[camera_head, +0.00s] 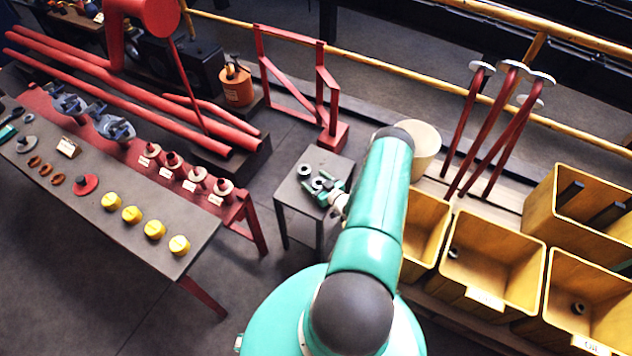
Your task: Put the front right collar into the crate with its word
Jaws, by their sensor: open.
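A small grey table (295,205) stands in the middle. A dark grey ring-shaped collar (304,170) lies on its back part. Another collar (318,184) lies closer to the front right, right at my gripper (326,188). My gripper is open, low over the tabletop; whether its jaws are around this collar or beside it I cannot tell. My arm hides the table's right part. At right stand yellow crates: one partly behind my arm (422,215), one in the middle (538,262) with a collar (454,252) inside, and one at right (610,275) with a collar (578,308) inside. Their label words are too small to read surely.
A long bench (130,235) at left holds yellow knobs (155,229), tagged red-and-cream parts (197,175) and grey clamps (115,128). A red frame (322,90) stands behind the small table. Red levers (490,130) rise behind the crates. Another yellow crate (570,235) stands at far right.

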